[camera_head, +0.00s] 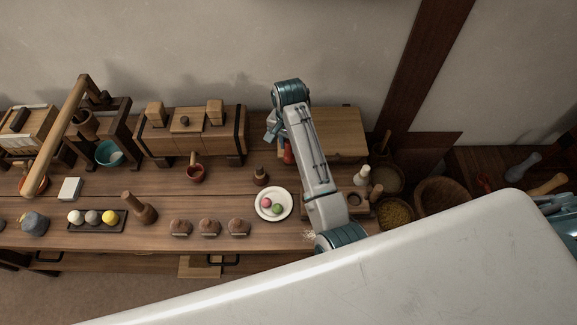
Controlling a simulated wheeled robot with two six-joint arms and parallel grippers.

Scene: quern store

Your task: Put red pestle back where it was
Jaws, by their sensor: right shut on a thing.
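My right arm reaches up over the bench from the lower right and bends down at its far end. My right gripper (273,129) is largely hidden behind my own arm link, near the wooden box at the back of the bench. It is shut on a red thing (288,153), most likely the red pestle, of which only a small part shows beside the arm. I cannot tell whether it touches anything below. A second red item (485,184) lies on the dark surface at the right, beside a grey pestle (522,167) and a tan pestle (549,185). My left gripper is not in view.
Wooden boxes (190,138) line the back. Bowls of grain (394,214) stand at the right.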

